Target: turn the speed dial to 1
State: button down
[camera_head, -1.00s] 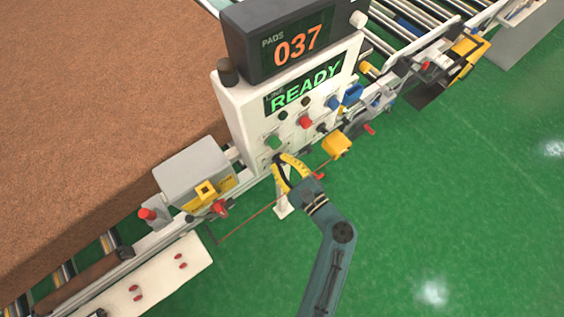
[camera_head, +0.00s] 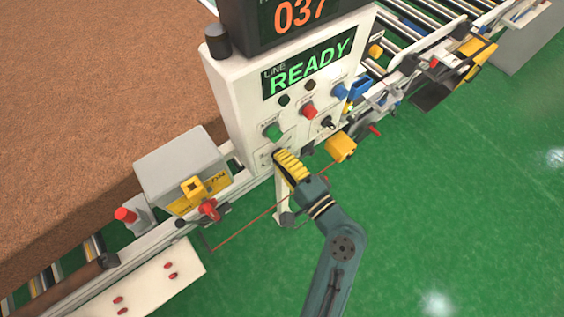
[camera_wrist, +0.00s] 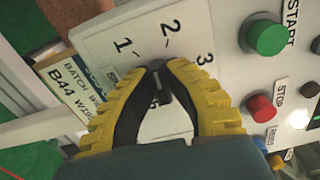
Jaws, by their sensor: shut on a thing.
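The speed dial (camera_wrist: 157,95) is a small dark knob on a white plate (camera_wrist: 135,30) marked 1, 2 and 3 in the wrist view. My gripper (camera_wrist: 157,72) has its yellow-ribbed, black-padded fingers closed around the dial, one on each side. I cannot tell which number the dial points to, since the fingers cover most of it. In the head view my gripper (camera_head: 278,156) reaches the lower left of the white control panel (camera_head: 237,110), below the green button, and hides the dial there.
A green START button (camera_wrist: 266,37) and a red STOP button (camera_wrist: 261,107) sit close to my gripper. The panel display (camera_head: 310,70) reads LINE READY. A grey box (camera_head: 180,165) stands left of the panel, and a yellow block (camera_head: 341,147) to its right. A brown mattress (camera_head: 90,90) lies behind.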

jog(key=n+b, duration=0.4)
jog(key=n, duration=0.1)
jog(key=shift+a+f+b, duration=0.1)
jog(key=shift+f+b, duration=0.2)
jog(key=shift+b, duration=0.1)
jog(key=shift+r+n+b, duration=0.1)
jog(key=shift+n+b, duration=0.6)
jog(key=shift+n, duration=0.2)
jog(key=c, duration=1.1)
grip_release()
jog(key=shift+r, duration=0.1)
jog(key=v, duration=1.2)
